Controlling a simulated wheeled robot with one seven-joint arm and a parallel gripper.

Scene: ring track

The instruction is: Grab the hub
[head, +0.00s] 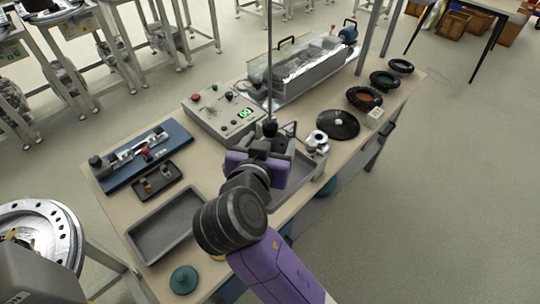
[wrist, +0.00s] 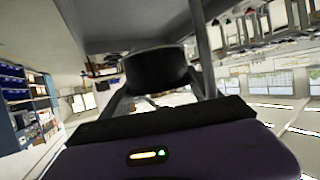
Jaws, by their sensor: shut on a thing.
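My gripper (head: 268,147) is over the front middle of the workbench (head: 105,192), in front of the control box. In the wrist view its two fingers (wrist: 160,88) are closed on a black, round part (wrist: 155,70), which may be the hub. In the head view a small black piece (head: 270,128) shows at the fingertips; my gripper and wrist hide much of it. A silver, flanged part (head: 318,142) stands just right of my gripper, apart from the fingers.
A grey tray (head: 132,241) lies front left, with a blue fixture board (head: 125,172) behind it. The control box (head: 222,121) stands behind my gripper, beside a thin upright pole (head: 269,70). A black disc (head: 350,128) and several rings (head: 385,80) lie to the right.

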